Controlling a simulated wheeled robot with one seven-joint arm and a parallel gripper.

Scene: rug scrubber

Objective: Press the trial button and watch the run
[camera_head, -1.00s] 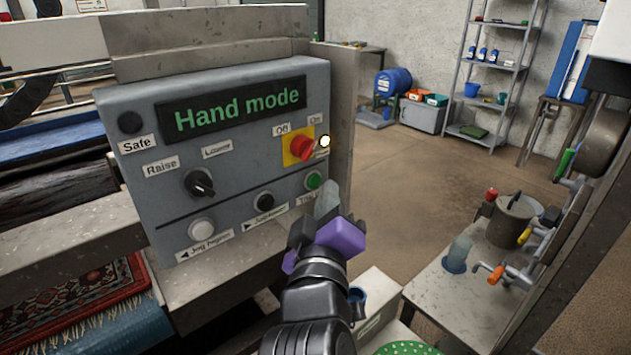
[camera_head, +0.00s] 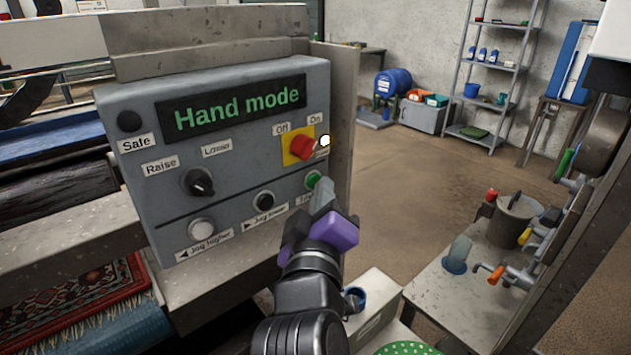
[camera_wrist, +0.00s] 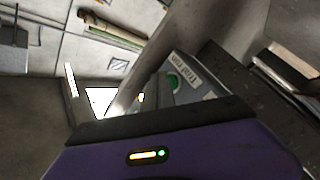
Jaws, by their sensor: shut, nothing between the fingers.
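The grey control panel (camera_head: 160,215) stands in the left half of the head view, and its display (camera_head: 237,108) reads "Hand mode". The green trial button (camera_head: 313,179) is at the panel's lower right; its label shows in the wrist view as "Trial run", beside the green button (camera_wrist: 173,82). My gripper (camera_head: 322,197) is shut and empty, its fingertips just below and very close to the green button. I cannot tell whether they touch it. The button's label is mostly hidden behind the fingers in the head view.
A red switch (camera_head: 302,147) on a yellow plate and a lit lamp (camera_head: 325,141) sit above the button. A black button (camera_head: 264,201) is left of my fingers. A red patterned rug (camera_head: 75,292) lies at lower left. A metal bench (camera_head: 455,305) with valves stands at right.

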